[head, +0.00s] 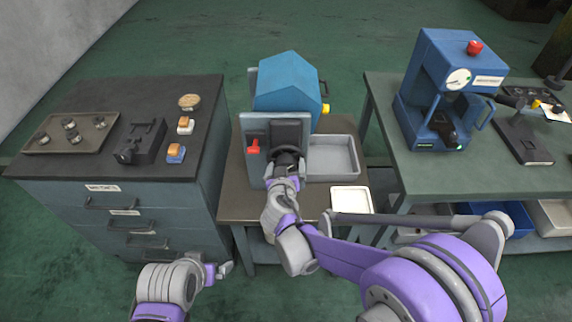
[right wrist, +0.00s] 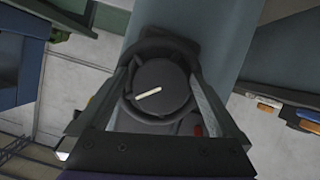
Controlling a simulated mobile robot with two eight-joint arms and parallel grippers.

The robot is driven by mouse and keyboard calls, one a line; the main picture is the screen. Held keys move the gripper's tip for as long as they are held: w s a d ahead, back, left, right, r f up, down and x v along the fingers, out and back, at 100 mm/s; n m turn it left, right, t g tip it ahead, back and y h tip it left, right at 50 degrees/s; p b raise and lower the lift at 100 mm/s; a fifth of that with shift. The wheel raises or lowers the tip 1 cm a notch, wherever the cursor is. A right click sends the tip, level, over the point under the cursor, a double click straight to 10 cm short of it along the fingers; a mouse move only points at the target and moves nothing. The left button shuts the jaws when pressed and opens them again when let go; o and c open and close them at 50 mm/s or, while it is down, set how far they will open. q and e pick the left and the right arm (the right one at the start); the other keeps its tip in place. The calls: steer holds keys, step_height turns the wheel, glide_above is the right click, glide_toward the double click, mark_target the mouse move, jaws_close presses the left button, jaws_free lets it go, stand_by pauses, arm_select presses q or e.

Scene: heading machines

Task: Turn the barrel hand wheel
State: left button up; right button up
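The hand wheel (head: 288,152) is dark and round, on the front of the blue and grey machine (head: 288,85) on the middle table. In the right wrist view the wheel (right wrist: 163,75) shows a dark face with a pale pointer line tilted slightly up to the right. My right gripper (head: 287,178) is at the wheel, with one finger on each side of it. Its fingers (right wrist: 162,92) are apart around the wheel; whether they press on it I cannot tell. My left gripper (head: 220,270) is low, in front of the drawer cabinet, away from the machine; its fingers are too small to read.
A red lever (head: 253,146) sits left of the wheel. A grey bin (head: 333,158) and a white tray (head: 352,200) are to its right. A drawer cabinet (head: 60,155) stands left; a green bench (head: 420,175) with a blue press (head: 448,85) stands right.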

steer(key=c, duration=1.3)
steer(key=shift+o, duration=0.2)
steer(key=n+h+b, duration=0.1)
steer(key=n+h, duration=0.1)
steer(key=n, duration=0.1)
steer(key=shift+f, duration=0.1)
steer(key=n+t+h+b, duration=0.1)
steer(key=n+h+b, duration=0.1)
steer(key=n, duration=0.1)
steer(key=shift+n+b, duration=0.4)
steer(key=o, duration=1.3)
